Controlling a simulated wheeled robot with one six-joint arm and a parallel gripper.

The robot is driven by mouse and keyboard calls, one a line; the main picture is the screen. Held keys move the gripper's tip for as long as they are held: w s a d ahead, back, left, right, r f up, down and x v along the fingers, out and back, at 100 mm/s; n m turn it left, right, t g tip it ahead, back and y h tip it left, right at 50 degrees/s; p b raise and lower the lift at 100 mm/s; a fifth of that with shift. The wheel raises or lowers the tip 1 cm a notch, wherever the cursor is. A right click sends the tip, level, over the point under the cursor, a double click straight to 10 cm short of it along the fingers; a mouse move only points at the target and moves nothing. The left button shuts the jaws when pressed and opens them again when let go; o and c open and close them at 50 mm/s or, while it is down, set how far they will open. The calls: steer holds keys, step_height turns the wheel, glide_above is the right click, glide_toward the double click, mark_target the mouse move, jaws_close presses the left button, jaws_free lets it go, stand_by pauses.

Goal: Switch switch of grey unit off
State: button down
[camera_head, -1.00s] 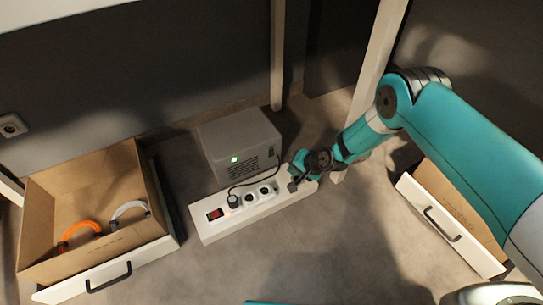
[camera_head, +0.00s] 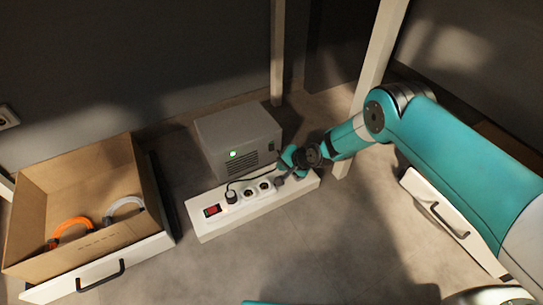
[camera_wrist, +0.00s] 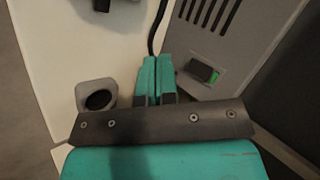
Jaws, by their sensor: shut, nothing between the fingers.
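The grey unit (camera_head: 238,138) stands on the floor behind a white power strip. A green lamp (camera_head: 233,154) glows on its front. Its small black switch (camera_head: 271,146) sits at the right of that face. In the wrist view the switch (camera_wrist: 201,71) shows a green patch beside it, just right of my fingers. My gripper (camera_head: 282,178) is at the right end of the strip, near the unit's front right corner. In the wrist view my gripper (camera_wrist: 158,66) is shut and empty, its fingertips side by side. I cannot tell whether it touches anything.
The power strip (camera_head: 250,219) has a red switch (camera_head: 212,210) and a black plug (camera_head: 231,197) with a cable. An open drawer box (camera_head: 65,181) holds orange and grey handle-like things at left. Another drawer (camera_head: 436,210) stands at right. A pale post (camera_head: 367,100) rises behind my arm.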

mark_target(271, 148)
steer(key=w+a+b, duration=0.1)
steer(key=w+f+b, duration=0.1)
steer(key=b, duration=0.1)
steer(key=shift+w+a, duration=0.3)
steer(key=shift+a, duration=0.05)
steer(key=shift+w+a+r+b, duration=0.25)
steer(key=shift+w+a+b, duration=0.1)
steer(key=shift+w+b, duration=0.2)
steer(key=shift+f+b, duration=0.1)
steer(key=shift+b, duration=0.2)
stand_by(1.2)
steer(key=shift+w+a, duration=0.1)
steer(key=shift+w, duration=0.05)
steer(key=shift+w+a+b, duration=0.1)
steer(key=shift+w+b, duration=0.05)
steer(key=shift+b, duration=0.25)
steer(key=shift+w+a+b, duration=0.15)
steer(key=shift+w+b, duration=0.1)
steer(key=shift+b, duration=0.15)
stand_by(0.4)
steer(key=shift+s+p, duration=0.15)
steer(key=shift+p, duration=0.15)
steer(key=shift+s+d+p, duration=0.4)
steer(key=shift+s+p, duration=0.1)
steer(key=shift+p, duration=0.15)
